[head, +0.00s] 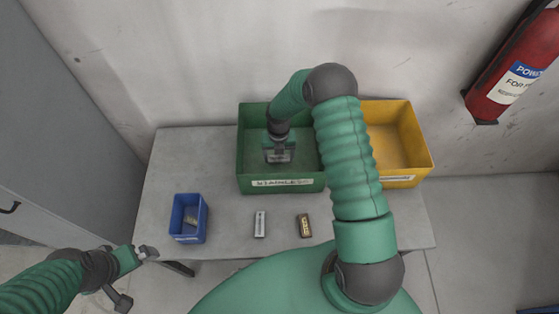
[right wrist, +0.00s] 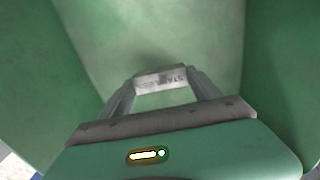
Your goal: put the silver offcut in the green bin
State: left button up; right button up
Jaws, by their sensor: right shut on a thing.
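The green bin (head: 247,172) stands at the back middle of the table, with a white label on its front. My right gripper (head: 278,158) reaches down inside it, and in the right wrist view the gripper (right wrist: 162,92) is shut on a silver offcut (right wrist: 160,77) with stamped letters. The offcut is held between the fingertips, with green bin walls around and below it; I cannot tell whether it touches the floor. Another silver piece (head: 260,224) lies on the table in front of the bin. My left gripper (head: 148,253) is at the table's front left edge; its jaws are too small to read.
A yellow bin (head: 409,150) stands right of the green one, partly behind my right arm. A small blue bin (head: 187,238) with a piece inside is at the left. A brown-gold piece (head: 304,225) lies at the front. A fire extinguisher (head: 510,75) hangs on the wall.

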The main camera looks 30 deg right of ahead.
aim_at(280, 157)
jog(key=f, duration=0.2)
jog(key=d+f, duration=0.1)
jog(key=shift+f, duration=0.4)
jog(key=shift+d, duration=0.2)
jog(key=o, duration=1.7)
jog(key=shift+s+d, duration=0.1)
jog(key=shift+o, duration=0.6)
jog(key=shift+a+r, duration=0.15)
jog(key=shift+a, duration=0.35)
jog(key=r, duration=0.8)
jog(key=shift+d+r+p, duration=0.25)
jog(key=shift+d+p, duration=0.15)
pick_arm(q)
jog(key=shift+d+r, duration=0.5)
pick_arm(e)
jog(key=s+a+r+m+t, duration=0.1)
jog(key=s+a+r+m, duration=0.5)
jog(key=m, duration=0.9)
jog(key=s+a+r+m+t, duration=0.1)
jog(key=s+a+r+m, duration=0.5)
jog(key=s+r+m, duration=0.4)
jog(key=m, duration=0.4)
jog(key=shift+a+m+t, duration=0.3)
jog(key=shift+a+m, duration=0.05)
jog(key=shift+m, duration=0.05)
